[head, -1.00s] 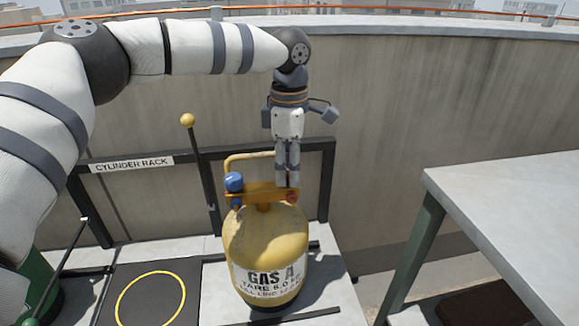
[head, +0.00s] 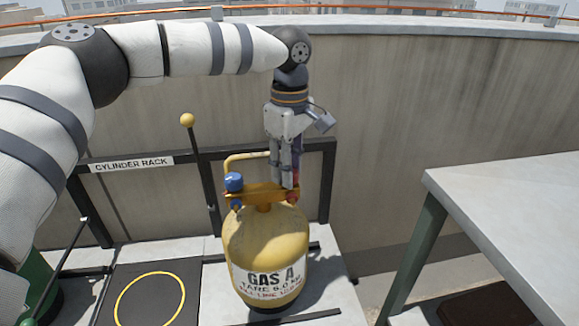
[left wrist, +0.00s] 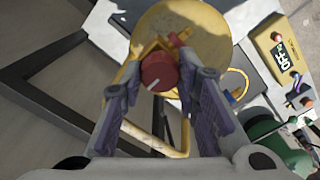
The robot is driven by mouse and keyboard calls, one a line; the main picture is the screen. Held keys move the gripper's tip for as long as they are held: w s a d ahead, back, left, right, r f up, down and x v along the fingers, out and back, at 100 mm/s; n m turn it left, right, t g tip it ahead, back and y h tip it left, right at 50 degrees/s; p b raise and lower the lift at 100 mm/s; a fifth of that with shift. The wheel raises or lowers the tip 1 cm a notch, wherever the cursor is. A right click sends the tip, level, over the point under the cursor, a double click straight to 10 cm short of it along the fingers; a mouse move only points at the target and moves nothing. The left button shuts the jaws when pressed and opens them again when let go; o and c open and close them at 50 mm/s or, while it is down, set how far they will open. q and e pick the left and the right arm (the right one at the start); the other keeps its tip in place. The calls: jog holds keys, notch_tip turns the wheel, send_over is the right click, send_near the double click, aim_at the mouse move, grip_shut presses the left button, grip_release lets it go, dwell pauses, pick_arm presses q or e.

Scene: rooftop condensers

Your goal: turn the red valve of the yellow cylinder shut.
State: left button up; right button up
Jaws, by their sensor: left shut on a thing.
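The yellow cylinder (head: 262,240), marked GAS A, stands upright at the rack's right part. Its red valve (head: 292,195) is on the right of the cylinder's top fittings, mostly covered by my fingers. My left gripper (head: 286,182) points straight down from above and is shut on the red valve. In the left wrist view the round red knob (left wrist: 159,71) with a white line sits between the two fingertips. My right gripper is not in view.
A blue knob (head: 233,182) and a yellow handle loop (head: 240,160) are close beside the gripper. The rack's dark frame (head: 327,180) and a concrete wall stand behind. A grey table (head: 510,200) is at right. A black mat with a yellow ring (head: 120,300) lies left.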

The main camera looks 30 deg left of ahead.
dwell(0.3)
pick_arm(q)
jog(key=o, duration=1.2)
jog(key=shift+c, duration=0.2)
notch_tip(320, 180, up, 12)
